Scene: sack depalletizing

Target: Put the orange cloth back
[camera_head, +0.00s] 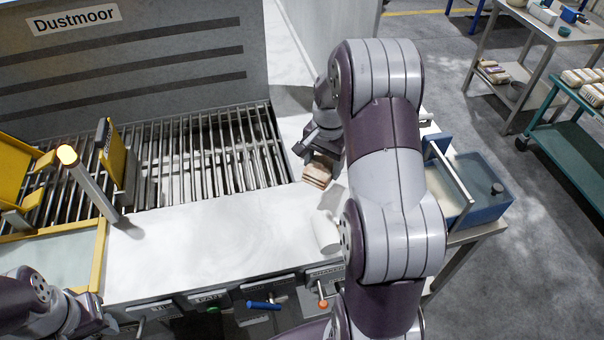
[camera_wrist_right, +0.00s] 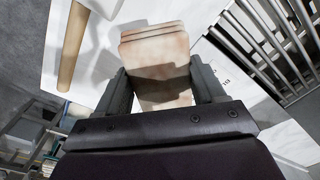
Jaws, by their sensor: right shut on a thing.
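A folded, pale orange-tan cloth (camera_head: 317,173) shows below my right gripper (camera_head: 322,158) in the head view. In the right wrist view the layered cloth (camera_wrist_right: 157,55) fills the space between the two dark fingers (camera_wrist_right: 160,88), and my right gripper is shut on it. The cloth is above the white worktop (camera_head: 200,238) near its right end; I cannot tell whether it touches the top. My left arm comes in at the lower left corner, and its gripper (camera_head: 95,322) shows only partly, so its fingers cannot be made out.
A slatted metal grate (camera_head: 205,150) lies behind the worktop, with a yellow-framed part (camera_head: 110,155) at left. A blue tub (camera_head: 487,205) stands at right. The worktop's middle is clear.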

